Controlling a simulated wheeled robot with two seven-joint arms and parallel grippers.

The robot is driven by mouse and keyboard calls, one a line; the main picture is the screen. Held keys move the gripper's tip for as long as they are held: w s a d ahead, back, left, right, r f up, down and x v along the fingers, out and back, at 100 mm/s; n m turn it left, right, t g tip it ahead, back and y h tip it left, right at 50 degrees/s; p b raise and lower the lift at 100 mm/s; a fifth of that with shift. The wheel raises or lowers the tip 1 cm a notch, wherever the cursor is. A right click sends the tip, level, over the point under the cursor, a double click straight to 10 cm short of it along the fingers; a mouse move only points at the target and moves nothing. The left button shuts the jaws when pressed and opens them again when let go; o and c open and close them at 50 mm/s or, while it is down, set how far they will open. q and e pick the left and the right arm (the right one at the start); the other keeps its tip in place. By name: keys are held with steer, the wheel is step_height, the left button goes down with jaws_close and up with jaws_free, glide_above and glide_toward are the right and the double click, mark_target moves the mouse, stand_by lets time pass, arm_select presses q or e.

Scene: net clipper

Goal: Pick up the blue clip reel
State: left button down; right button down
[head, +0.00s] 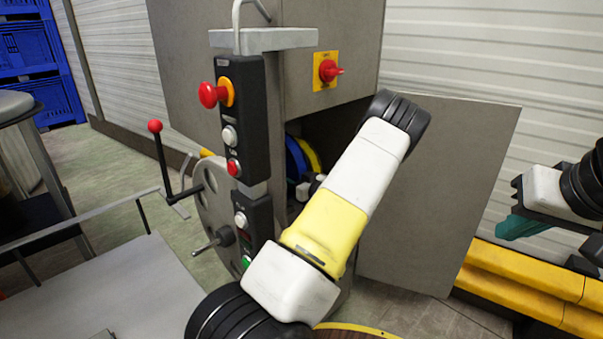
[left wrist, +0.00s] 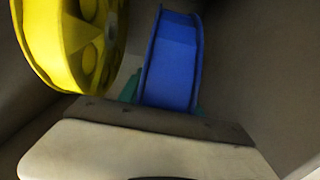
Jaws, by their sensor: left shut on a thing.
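The blue clip reel (left wrist: 171,62) stands upright in the left wrist view, inside the cabinet. It shows partly in the head view (head: 295,160), through the cabinet's opening. My left gripper (left wrist: 163,97) is shut on the blue reel, with a bit of teal finger showing at each side of its near edge. The fingertips are mostly hidden behind the reel and the gripper body.
A yellow reel (left wrist: 72,40) is close to the left of the blue one in the left wrist view. The grey cabinet (head: 185,70) has its door (head: 440,190) swung open at the right. A black control panel (head: 243,120) and a red-knobbed lever (head: 155,127) stick out in front.

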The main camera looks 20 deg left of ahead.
arm_select(q)
steer(key=v, duration=1.5)
steer(key=shift+s+d, duration=0.2)
steer(key=shift+s, duration=0.2)
